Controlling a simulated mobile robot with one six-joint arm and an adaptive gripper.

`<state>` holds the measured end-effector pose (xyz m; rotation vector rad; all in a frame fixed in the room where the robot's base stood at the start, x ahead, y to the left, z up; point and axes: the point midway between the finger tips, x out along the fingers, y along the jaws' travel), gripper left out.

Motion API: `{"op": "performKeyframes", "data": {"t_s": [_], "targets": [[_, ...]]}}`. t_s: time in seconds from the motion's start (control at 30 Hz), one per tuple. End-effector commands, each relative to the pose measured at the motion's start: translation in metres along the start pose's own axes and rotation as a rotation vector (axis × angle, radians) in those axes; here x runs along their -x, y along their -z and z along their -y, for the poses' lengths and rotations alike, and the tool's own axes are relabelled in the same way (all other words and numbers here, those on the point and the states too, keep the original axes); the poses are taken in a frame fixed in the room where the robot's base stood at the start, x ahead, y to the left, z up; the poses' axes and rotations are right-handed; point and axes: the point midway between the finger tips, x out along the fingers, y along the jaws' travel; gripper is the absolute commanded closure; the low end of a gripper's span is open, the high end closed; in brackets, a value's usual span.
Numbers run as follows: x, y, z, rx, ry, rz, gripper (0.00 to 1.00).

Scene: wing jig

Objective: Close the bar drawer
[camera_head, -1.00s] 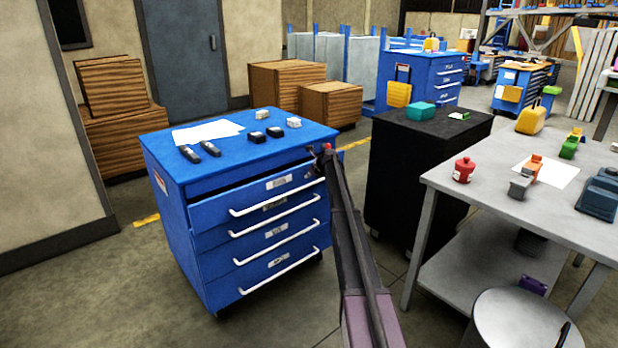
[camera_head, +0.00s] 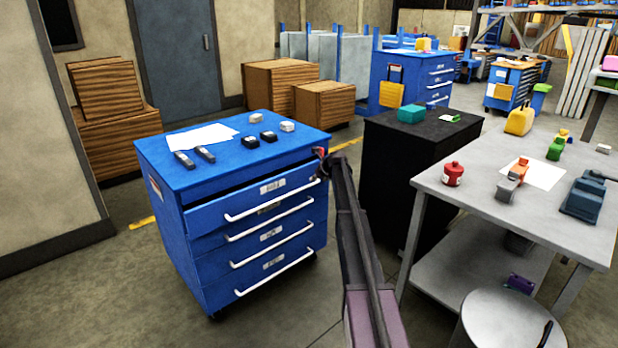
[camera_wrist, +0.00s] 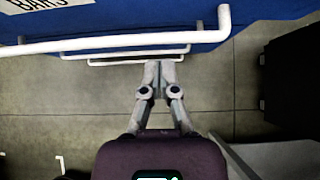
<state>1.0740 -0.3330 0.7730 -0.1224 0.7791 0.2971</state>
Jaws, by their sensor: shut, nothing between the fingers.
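The blue tool cabinet (camera_head: 172,230) stands left of centre in the head view. Its top drawer (camera_head: 235,208) sticks out a little, with a dark gap above its front. The drawers below look flush. The top drawer has a white bar handle (camera_head: 268,202). In the wrist view, a blue drawer front with a partly cut-off label reading BARS and its white handle (camera_wrist: 110,41) lie across the top. My gripper (camera_head: 322,155) is at the right end of the top drawer front. In the wrist view my gripper (camera_wrist: 160,64) is shut and empty; contact is unclear.
A black cabinet (camera_head: 400,185) stands close to the right of my arm. A grey workbench (camera_head: 450,205) and a round stool (camera_head: 505,325) are farther right. Small items lie on the blue cabinet's top. Floor in front of the cabinet is clear.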

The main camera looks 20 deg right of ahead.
Motion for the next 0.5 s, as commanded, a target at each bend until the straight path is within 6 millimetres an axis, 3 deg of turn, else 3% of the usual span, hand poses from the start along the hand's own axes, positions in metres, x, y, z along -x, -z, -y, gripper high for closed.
{"op": "performKeyframes", "data": {"t_s": [0.03, 0.2, 0.5], "targets": [[0.011, -0.002, -0.001, 0.0, 0.0, 0.0, 1.0], [0.027, -0.002, -0.001, 0.0, 0.0, 0.0, 1.0], [0.04, -0.001, -0.001, 0.001, 0.0, 0.0, 1.0]]}}
